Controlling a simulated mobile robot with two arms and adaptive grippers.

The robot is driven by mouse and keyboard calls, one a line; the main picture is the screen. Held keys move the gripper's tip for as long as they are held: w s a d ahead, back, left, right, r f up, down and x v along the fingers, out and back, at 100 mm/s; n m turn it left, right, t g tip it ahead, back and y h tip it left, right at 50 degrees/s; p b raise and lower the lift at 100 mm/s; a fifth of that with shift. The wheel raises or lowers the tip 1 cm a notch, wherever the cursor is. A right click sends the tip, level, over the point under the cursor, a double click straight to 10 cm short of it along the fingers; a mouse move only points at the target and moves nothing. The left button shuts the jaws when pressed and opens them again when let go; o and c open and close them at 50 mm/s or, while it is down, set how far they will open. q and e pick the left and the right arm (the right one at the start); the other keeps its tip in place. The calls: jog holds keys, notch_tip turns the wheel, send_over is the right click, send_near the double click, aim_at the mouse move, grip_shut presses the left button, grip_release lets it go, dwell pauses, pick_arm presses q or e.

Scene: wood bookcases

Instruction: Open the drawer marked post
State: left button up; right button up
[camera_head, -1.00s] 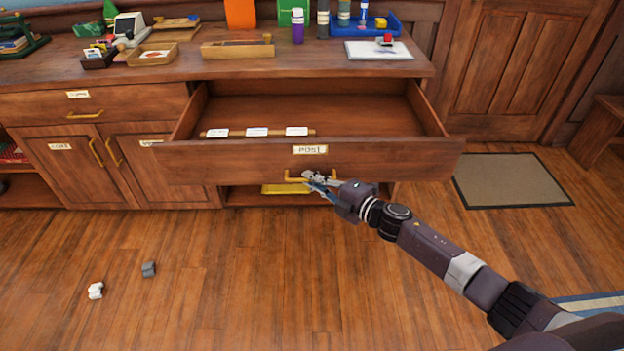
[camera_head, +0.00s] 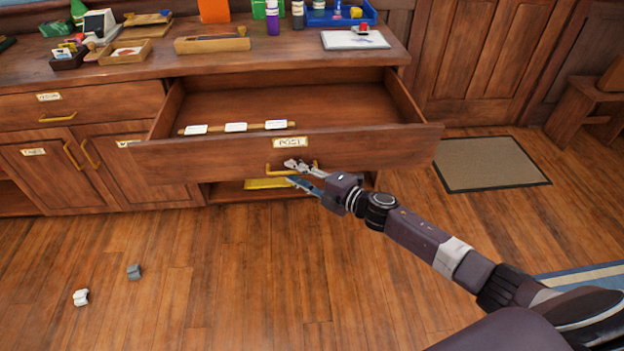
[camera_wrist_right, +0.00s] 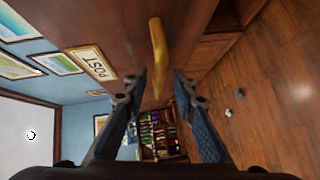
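The drawer marked POST (camera_head: 200,160) stands pulled well out of the wooden cabinet, its inside showing. Its POST label (camera_head: 289,142) is on the front and shows in the right wrist view (camera_wrist_right: 92,64). Below the label is a brass bar handle (camera_head: 272,171). In the right wrist view the handle (camera_wrist_right: 157,48) lies ahead, in line with the gap between my fingers. My right gripper (camera_head: 297,173) is open at the handle, one finger above the bar and one below; I cannot tell if either touches it. My left gripper is not in view.
A divider with several white tags (camera_head: 236,127) lies in the drawer. Trays and bottles stand on the countertop (camera_head: 150,72). A yellow item (camera_head: 267,184) sits on the shelf below.

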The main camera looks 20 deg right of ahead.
jog(key=v, duration=1.1)
jog(key=shift+s, duration=0.1)
